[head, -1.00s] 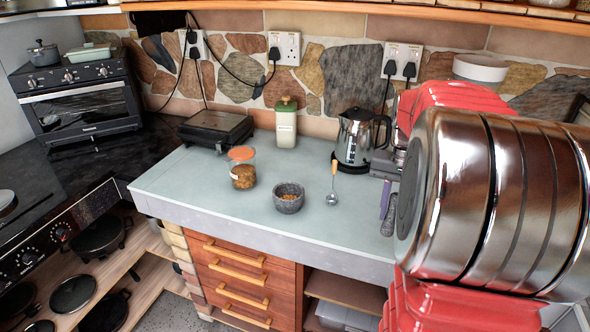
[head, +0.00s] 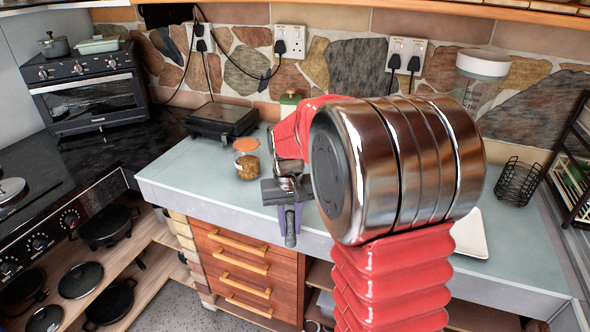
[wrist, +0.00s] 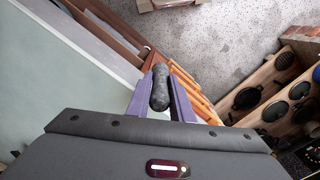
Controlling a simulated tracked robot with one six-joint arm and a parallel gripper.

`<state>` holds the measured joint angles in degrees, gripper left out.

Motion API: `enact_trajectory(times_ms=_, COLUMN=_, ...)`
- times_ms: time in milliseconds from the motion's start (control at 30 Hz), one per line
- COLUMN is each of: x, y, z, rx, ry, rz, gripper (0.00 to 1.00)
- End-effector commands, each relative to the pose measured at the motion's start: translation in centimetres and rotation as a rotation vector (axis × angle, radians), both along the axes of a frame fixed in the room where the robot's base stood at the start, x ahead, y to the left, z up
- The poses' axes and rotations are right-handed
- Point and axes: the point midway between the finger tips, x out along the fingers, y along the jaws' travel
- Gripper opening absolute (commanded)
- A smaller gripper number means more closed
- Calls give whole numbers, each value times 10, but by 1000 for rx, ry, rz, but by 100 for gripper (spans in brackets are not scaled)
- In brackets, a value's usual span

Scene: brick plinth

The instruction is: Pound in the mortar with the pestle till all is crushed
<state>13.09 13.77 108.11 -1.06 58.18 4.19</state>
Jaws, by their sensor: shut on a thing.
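My gripper (head: 290,222) has purple fingers and is shut on a dark grey stone pestle (head: 291,240) near the worktop's front edge. In the wrist view the pestle (wrist: 160,86) sits between both fingers (wrist: 160,104), past the front edge and above the drawer handles. The grey stone mortar does not show now: my gripper and arm cover the place where it stood in the earlier head view, with brown bits inside. The wrist view does not show the mortar either, so I cannot see its contents.
A jar with an orange lid (head: 245,146) stands left of my gripper on the pale worktop (head: 190,175). A black grill (head: 221,120) is behind it. A white tray (head: 470,233) and a black wire basket (head: 518,182) are at right. My arm hides the kettle.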

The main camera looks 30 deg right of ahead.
Motion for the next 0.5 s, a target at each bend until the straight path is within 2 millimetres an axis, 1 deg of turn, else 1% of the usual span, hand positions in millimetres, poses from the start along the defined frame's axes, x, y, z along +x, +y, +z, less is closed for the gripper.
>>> enact_trajectory(times_ms=33, x=10, y=17, z=-8, rx=1, ry=3, rz=42, gripper=0)
enact_trajectory(times_ms=100, x=22, y=38, z=-17, rx=1, ry=2, rz=97, gripper=0)
enact_trajectory(times_ms=200, x=40, y=68, z=-30, rx=1, ry=3, rz=173, gripper=0)
enact_trajectory(times_ms=300, x=54, y=94, z=-41, rx=1, ry=2, rz=234, gripper=0)
enact_trajectory(times_ms=400, x=63, y=109, z=-48, rx=0, ry=1, rz=275, gripper=0)
enact_trajectory(times_ms=500, x=66, y=116, z=-51, rx=0, ry=0, rz=292, gripper=0)
